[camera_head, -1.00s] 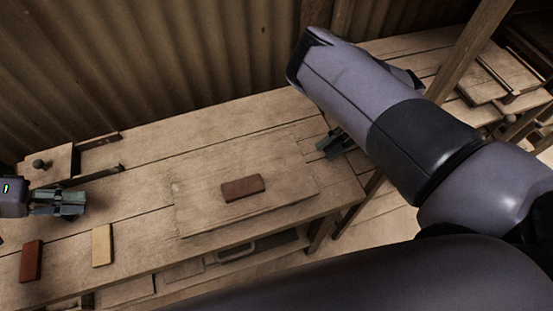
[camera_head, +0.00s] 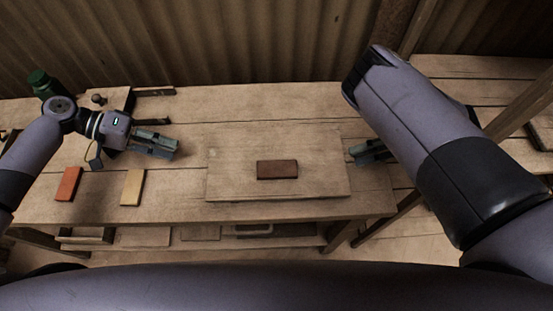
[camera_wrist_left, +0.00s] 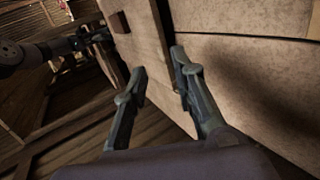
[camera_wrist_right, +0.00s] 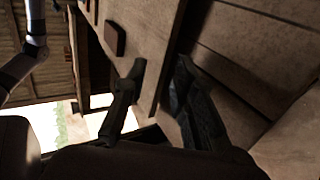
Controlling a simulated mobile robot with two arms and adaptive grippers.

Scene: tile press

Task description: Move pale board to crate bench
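The pale board (camera_head: 235,170) lies flat on the wooden bench, with a dark red-brown tile (camera_head: 277,169) on top of it. My left gripper (camera_head: 178,148) is open and empty, a short gap left of the board's left edge. In the left wrist view its two fingers (camera_wrist_left: 158,62) stand apart near the board's edge. My right gripper (camera_head: 352,152) is at the board's right edge. In the right wrist view its fingers (camera_wrist_right: 160,65) are apart with the board's edge (camera_wrist_right: 165,70) between or just ahead of them; contact cannot be told.
An orange-red tile (camera_head: 68,184) and a yellow tile (camera_head: 133,187) lie at the front left of the bench (camera_head: 220,210). A knobbed block (camera_head: 98,99) and a green-topped object (camera_head: 40,82) are behind. Another bench (camera_head: 450,70) stands at the right. A corrugated wall closes the back.

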